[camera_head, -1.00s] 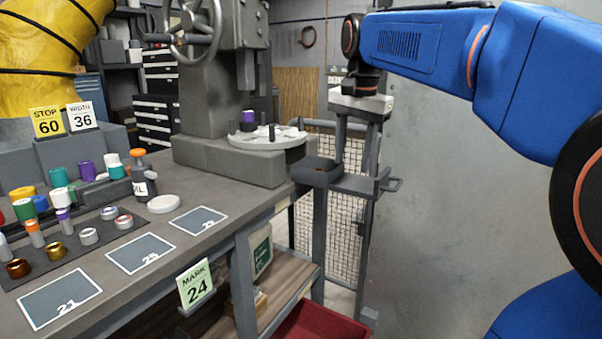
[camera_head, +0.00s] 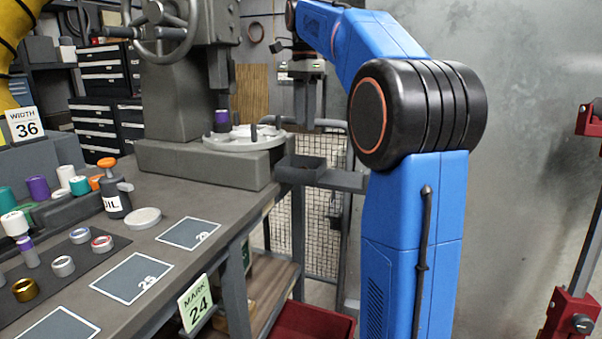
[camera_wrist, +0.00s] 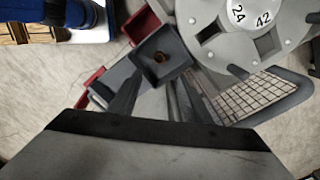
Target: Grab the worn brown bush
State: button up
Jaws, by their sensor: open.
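A small brown ring-like bush (camera_wrist: 160,58) lies inside a dark square cup (camera_wrist: 182,62) in the wrist view. Its surface wear is too small to judge. My gripper (camera_wrist: 158,80) is open and empty, with its two fingers pointing towards the cup from either side of its near edge. In the head view my gripper (camera_head: 307,112) hangs fingers down above the dark cup (camera_head: 303,160) beside the machine. The inside of the cup is hidden there.
The machine's round plate (camera_head: 243,137) stands close left of the cup. A bench mat (camera_head: 95,258) holds several bushes, including a gold one (camera_head: 24,289). A red bin (camera_head: 312,322) sits low below. A red stand (camera_head: 575,310) is at right.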

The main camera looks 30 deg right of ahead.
notch_tip(320, 180, down, 9)
jog(key=shift+r, duration=0.2)
jog(key=shift+s+a+f, duration=0.1)
jog(key=shift+a+f, duration=0.05)
jog(key=shift+f, duration=2.55)
grip_shut()
